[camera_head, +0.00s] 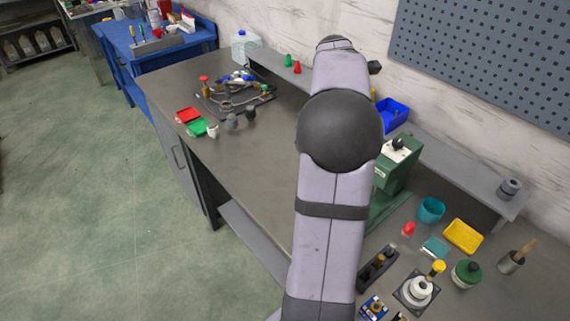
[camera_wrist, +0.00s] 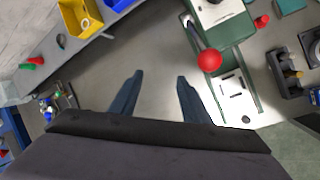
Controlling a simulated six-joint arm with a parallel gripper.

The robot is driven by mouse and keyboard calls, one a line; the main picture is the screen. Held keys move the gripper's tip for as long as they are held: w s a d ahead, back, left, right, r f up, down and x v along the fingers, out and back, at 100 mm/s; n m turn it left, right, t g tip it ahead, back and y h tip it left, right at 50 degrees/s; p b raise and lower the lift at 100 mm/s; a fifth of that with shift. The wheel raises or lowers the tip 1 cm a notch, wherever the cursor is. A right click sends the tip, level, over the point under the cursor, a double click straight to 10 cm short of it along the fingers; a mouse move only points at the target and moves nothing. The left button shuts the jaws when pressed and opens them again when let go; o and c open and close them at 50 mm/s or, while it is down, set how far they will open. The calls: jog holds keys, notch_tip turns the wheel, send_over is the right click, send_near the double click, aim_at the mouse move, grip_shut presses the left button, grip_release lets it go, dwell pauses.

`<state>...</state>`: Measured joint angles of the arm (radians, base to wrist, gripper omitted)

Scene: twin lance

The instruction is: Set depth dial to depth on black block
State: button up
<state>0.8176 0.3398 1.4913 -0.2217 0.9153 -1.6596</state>
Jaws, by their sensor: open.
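The green press (camera_head: 392,180) stands on the bench right of my arm. Its white top plate carries a black dial (camera_head: 398,143); any marks on it are too small to read. In the wrist view the press (camera_wrist: 236,28) is at upper right, its dial cut by the top edge, with a red-ball lever (camera_wrist: 209,60). A black block (camera_head: 377,266) with brass-coloured parts lies in front of the press and shows in the wrist view (camera_wrist: 284,72); no depth marking is readable. My gripper (camera_wrist: 160,76) is open and empty, left of the press; my arm hides it in the head view.
A blue bin (camera_head: 391,113) stands behind the press. A teal cup (camera_head: 431,209), a yellow tray (camera_head: 463,236) and a small red piece (camera_head: 408,229) lie to its right. The bench left of my arm has clear room before the dark fixture (camera_head: 236,97).

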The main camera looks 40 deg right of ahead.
jog(key=w+a+f+m+y, duration=0.1)
jog(key=a+f, duration=0.2)
jog(key=a, duration=0.5)
jog(key=w+a+f+m+y+b, duration=0.1)
jog(key=a+f, duration=0.3)
jog(key=a, duration=0.4)
jog(key=shift+w+a+m+b, duration=0.3)
jog(key=shift+w+a+m, duration=0.05)
jog(key=shift+w+m, duration=0.4)
